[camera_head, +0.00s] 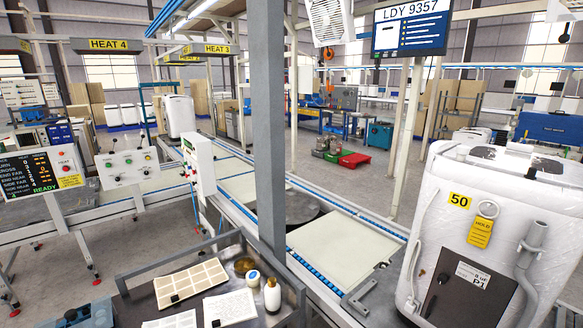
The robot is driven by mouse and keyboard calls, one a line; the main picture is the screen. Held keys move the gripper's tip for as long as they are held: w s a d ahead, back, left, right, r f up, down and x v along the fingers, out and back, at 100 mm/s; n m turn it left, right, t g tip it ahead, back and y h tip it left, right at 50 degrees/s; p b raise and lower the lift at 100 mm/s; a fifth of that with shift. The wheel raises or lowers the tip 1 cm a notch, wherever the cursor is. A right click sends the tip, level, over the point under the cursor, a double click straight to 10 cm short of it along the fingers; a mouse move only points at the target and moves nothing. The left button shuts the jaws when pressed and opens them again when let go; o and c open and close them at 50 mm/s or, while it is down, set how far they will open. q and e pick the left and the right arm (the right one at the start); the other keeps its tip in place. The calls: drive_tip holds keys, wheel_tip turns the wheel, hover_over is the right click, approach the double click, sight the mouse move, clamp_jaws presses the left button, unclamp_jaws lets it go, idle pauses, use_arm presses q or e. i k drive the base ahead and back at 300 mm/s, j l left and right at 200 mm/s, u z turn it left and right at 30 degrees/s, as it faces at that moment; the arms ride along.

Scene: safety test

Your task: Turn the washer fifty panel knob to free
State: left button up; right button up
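The washer marked 50 (425,225) is a white appliance at the right, with a yellow number label (459,201). A dark panel (470,302) sits low on its near side, tilted in the picture, with a white label reading P1 (472,276). A small black knob (443,279) is on the panel, left of that label; its pointer direction is too small to read. A yellow HOLD tag (480,233) hangs above the panel from a pale ring (488,209). Neither of my grippers is in view.
A grey post (268,120) stands left of the washer. A conveyor with blue roller edges (345,245) runs behind it. A dark bench (144,300) at the bottom holds cards, a white bottle (272,295) and a jar (253,278). A grey pipe (527,262) runs right of the panel.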

sight(442, 279)
drive_tip(key=z, duration=1.35)
